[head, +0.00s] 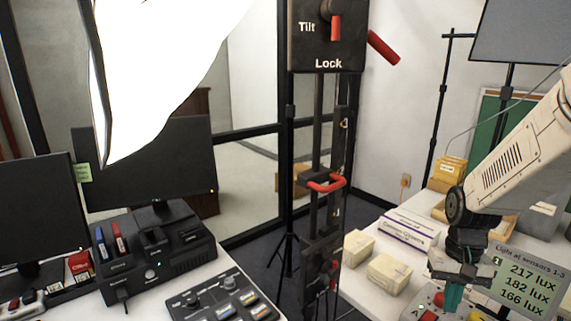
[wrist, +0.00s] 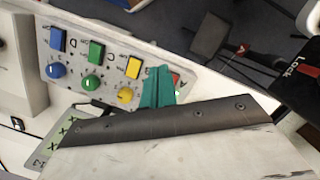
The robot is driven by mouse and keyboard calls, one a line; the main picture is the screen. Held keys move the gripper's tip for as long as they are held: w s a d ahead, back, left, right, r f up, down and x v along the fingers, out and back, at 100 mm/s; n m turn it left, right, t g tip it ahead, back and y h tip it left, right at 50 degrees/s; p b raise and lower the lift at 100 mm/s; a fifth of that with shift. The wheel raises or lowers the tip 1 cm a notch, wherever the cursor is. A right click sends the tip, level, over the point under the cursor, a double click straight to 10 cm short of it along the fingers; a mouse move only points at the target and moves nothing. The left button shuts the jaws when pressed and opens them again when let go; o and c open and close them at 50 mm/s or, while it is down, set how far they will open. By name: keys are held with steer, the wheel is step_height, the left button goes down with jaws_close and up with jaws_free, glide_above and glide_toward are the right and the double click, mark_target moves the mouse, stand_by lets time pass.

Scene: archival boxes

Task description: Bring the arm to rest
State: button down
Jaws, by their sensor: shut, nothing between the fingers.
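My arm (head: 515,145) reaches in from the right in the head view, bent downward at the wrist. My gripper (head: 453,297) points down above the right-hand table, its teal fingers shut and empty. In the wrist view the teal fingers (wrist: 158,87) show closed together over the panel, near its yellow and red buttons. The control panel (wrist: 112,70) has blue, green, yellow and red square buttons with round knobs below. I cannot tell whether the fingertips touch it. In the head view the panel is mostly hidden at the bottom edge.
A display (head: 530,281) reads 217, 182 and 166 lux beside my gripper. Pale boxes (head: 389,273) stand left of it on the table. A black stand (head: 328,40) marked Tilt and Lock, with red handles, rises in the middle. Monitors (head: 150,160) and consoles fill the left desk.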

steer(key=s+a+r+n+t, duration=0.1)
steer(key=s+a+r, duration=0.3)
steer(key=s+r, duration=0.4)
steer(key=s+a+r+n+t, duration=0.2)
steer(key=s+a+r, duration=0.3)
steer(key=s+r, duration=0.3)
steer(key=shift+s+n, duration=0.15)
steer(key=shift+n, duration=0.15)
